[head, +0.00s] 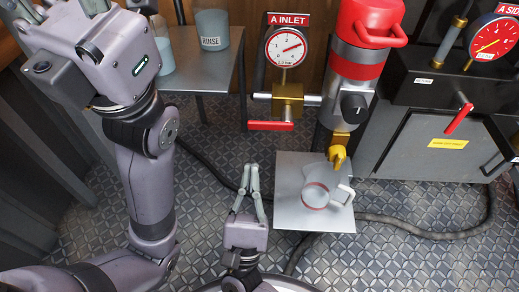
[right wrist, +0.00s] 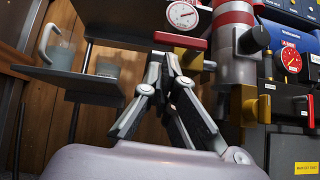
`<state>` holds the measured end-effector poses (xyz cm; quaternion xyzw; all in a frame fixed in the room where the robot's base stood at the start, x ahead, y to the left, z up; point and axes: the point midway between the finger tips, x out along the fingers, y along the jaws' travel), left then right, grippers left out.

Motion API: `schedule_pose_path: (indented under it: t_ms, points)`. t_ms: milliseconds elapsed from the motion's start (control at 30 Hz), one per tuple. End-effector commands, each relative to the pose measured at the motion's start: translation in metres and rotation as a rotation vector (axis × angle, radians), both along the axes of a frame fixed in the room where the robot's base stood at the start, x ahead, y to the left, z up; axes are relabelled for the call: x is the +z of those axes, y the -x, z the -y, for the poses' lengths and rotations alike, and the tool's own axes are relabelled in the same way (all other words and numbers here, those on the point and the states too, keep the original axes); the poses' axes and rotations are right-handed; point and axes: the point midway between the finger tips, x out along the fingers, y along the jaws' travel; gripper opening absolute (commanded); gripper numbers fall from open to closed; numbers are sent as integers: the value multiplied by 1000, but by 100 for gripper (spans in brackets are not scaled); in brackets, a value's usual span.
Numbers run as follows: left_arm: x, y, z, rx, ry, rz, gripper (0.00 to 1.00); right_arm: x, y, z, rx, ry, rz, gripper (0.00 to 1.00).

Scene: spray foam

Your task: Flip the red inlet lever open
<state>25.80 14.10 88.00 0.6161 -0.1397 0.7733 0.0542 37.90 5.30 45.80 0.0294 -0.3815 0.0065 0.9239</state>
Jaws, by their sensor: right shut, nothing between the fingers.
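The red inlet lever (head: 270,126) lies horizontal below the brass inlet valve (head: 288,98), under the round gauge (head: 284,46) marked A INLET. In the right wrist view the lever (right wrist: 180,40) shows just above and beyond my fingertips. My right gripper (head: 250,168) is shut and empty, its fingers pointing up toward the lever. In the head view a gap shows between the fingertips and the lever. The right wrist view also shows the gripper (right wrist: 168,58) closed, with no contact on the lever clearly visible.
A steel column with a red top (head: 368,25) stands right of the valve. Its yellow nozzle (head: 338,157) is above a clear jug (head: 322,193) on a metal plate (head: 290,222). A side table (head: 190,75) holds a RINSE cup (head: 212,28). A cabinet with another red lever (head: 459,119) stands right.

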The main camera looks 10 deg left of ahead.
Motion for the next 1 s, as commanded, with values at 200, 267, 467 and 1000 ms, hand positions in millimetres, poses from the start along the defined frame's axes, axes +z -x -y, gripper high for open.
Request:
schedule_pose_path:
  t_ms: [200, 267, 467, 1000]
  points:
    - [0, 0, 0, 0, 0, 0, 40, 0, 55, -1, 2, -2, -3, 0]
    - [0, 0, 0, 0, 0, 0, 40, 1, 67, -1, 1, -2, -2, 0]
    - [0, 0, 0, 0, 0, 0, 40, 1, 94, -2, 0, -1, 0, 0]
    - [0, 0, 0, 0, 0, 0, 40, 2, 102, -2, 0, -1, 1, 0]
